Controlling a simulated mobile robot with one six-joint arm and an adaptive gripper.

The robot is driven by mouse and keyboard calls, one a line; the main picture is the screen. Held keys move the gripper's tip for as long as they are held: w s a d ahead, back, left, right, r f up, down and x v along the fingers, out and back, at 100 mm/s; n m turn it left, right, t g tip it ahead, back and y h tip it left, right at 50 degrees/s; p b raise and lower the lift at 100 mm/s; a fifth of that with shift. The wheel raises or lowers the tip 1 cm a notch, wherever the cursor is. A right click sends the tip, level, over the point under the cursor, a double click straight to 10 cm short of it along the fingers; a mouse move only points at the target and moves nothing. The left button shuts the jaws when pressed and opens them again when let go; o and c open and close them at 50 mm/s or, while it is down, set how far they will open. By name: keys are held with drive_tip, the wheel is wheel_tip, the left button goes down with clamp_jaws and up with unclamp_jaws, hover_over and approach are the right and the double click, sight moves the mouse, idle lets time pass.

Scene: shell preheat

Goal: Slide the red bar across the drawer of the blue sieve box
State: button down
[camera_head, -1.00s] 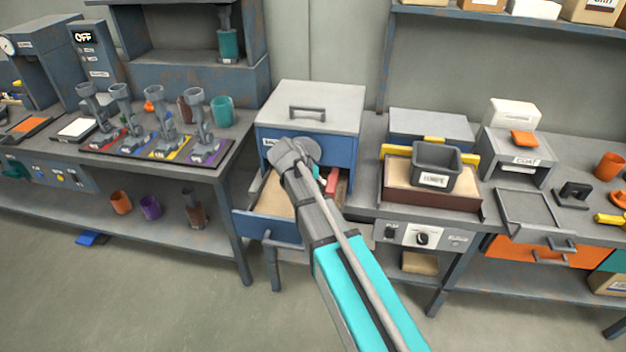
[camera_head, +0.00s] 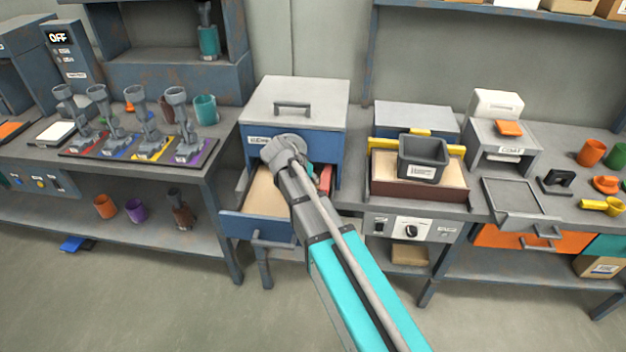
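The blue sieve box (camera_head: 322,148) has a grey lid with a handle and stands between the benches. Its drawer (camera_head: 250,226) is pulled out toward me and has a pale, sand-coloured inside. The red bar (camera_head: 325,179) shows in part at the right side of the drawer opening, just right of my arm. My arm reaches in from the lower right, and its grey wrist end is in front of the box face, above the drawer. My gripper's fingers are hidden behind the wrist, so I cannot tell their state or whether they touch the bar.
On the left bench, several grey tools stand on coloured pads (camera_head: 187,158) beside a teal cup (camera_head: 205,109). Right of the box, a dark grey bin (camera_head: 422,160) sits on a sand-filled tray (camera_head: 385,188). A grey stand (camera_head: 520,150) is further right.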

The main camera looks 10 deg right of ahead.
drive_tip(key=a, duration=0.2)
drive_tip(key=w+a, duration=0.1)
drive_tip(key=a, duration=0.1)
drive_tip(key=shift+w+r, duration=0.15)
drive_tip(key=shift+w, duration=0.05)
drive_tip(key=p+v, duration=0.8)
drive_tip(key=v, duration=0.1)
drive_tip(key=shift+s+a+r, duration=0.15)
drive_tip(key=shift+s+r, duration=0.1)
drive_tip(key=shift+r, duration=0.05)
drive_tip(key=s+d+y, duration=0.1)
drive_tip(key=s+d, duration=0.1)
drive_tip(key=d, duration=0.1)
drive_tip(key=s+d+f+n+g+y, duration=0.1)
drive_tip(key=s+d, duration=0.2)
drive_tip(key=d, duration=0.1)
drive_tip(key=s+d+f+n+g+y, duration=0.1)
drive_tip(key=s+d, duration=0.1)
drive_tip(key=d, duration=0.1)
drive_tip(key=shift+s+d+p, duration=0.2)
drive_tip(key=shift+s+p, duration=0.05)
drive_tip(key=shift+p, duration=0.05)
drive_tip(key=s+d+n+g+y, duration=0.1)
drive_tip(key=s+d+n+y, duration=0.1)
drive_tip(key=s+d, duration=0.4)
drive_tip(key=s+y, duration=0.1)
drive_tip(key=s, duration=0.2)
drive_tip(key=shift+d+f+y+p, duration=0.3)
drive_tip(key=shift+d+y, duration=0.1)
idle(1.4)
